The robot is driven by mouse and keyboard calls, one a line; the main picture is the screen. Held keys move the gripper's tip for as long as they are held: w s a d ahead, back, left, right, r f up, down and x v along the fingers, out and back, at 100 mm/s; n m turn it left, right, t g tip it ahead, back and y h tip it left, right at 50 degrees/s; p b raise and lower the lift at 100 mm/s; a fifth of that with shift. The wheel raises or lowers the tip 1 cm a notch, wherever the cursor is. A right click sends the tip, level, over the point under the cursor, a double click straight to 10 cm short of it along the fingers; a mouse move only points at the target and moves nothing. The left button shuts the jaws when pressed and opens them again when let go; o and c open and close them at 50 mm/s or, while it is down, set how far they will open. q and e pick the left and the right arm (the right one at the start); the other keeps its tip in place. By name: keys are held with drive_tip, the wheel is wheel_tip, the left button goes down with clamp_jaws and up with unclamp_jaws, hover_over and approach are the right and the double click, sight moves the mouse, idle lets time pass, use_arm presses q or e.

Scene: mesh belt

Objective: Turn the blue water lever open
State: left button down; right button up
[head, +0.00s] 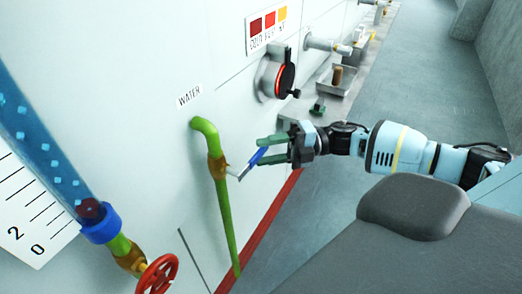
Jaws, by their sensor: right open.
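The blue water lever (254,162) sits on the brass valve (217,168) of a green pipe (225,215), under the WATER label (190,96). A pale stem joins the blue handle to the valve, and the handle slants up to the right. My right gripper (260,151) reaches in from the right with its green fingers apart at the upper end of the handle. The handle's tip appears between or just in front of the fingers; I cannot tell whether they touch it. My left gripper is not in view.
A red handwheel (157,275) and a clear blue tube (45,140) with a scale are at the left. A round black dial (285,80) is on the wall above my right gripper. A ledge with a small tray (336,82) lies beyond; the floor at right is clear.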

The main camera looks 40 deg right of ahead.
drive_tip(key=shift+x, duration=1.05)
clamp_jaws()
